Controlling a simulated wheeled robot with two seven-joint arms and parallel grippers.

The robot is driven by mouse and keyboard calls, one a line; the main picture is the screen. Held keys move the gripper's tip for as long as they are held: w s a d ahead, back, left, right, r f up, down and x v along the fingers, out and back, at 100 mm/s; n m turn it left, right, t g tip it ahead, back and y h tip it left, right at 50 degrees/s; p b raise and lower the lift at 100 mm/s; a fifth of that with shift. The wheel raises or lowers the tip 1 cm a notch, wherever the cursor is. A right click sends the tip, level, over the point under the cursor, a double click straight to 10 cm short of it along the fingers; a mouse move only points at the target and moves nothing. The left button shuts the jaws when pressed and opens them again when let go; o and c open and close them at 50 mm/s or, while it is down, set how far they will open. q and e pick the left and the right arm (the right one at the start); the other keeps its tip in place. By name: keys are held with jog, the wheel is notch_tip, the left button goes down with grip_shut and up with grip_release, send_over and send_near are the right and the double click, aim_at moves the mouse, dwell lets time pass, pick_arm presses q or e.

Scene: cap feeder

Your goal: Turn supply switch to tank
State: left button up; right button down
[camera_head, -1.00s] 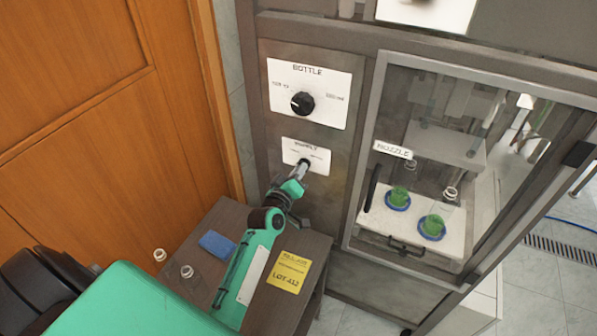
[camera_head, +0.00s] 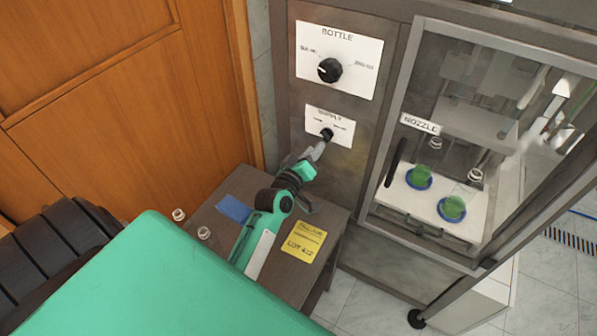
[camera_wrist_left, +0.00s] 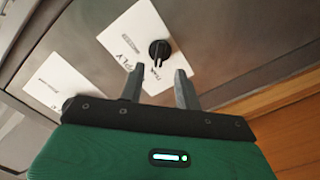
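The supply switch (camera_head: 327,133) is a small black knob on a white plate (camera_head: 342,139) below the bottle dial. In the left wrist view the knob (camera_wrist_left: 160,49) stands just beyond my fingertips, with a pale pointer mark; the small lettering is too blurred to read surely. My left gripper (camera_head: 317,152) is just below and in front of the knob, apart from it. In the left wrist view its fingers (camera_wrist_left: 162,72) are spread with nothing between them. My right gripper is not in view.
The bottle dial (camera_head: 329,70) is above the supply plate. A glass cabinet door with a dark handle (camera_head: 396,163) is to the right.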

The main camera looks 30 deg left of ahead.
pick_arm(q)
jog(key=s+b, duration=0.2)
jog(key=s, duration=0.7)
jog(key=shift+d, duration=0.25)
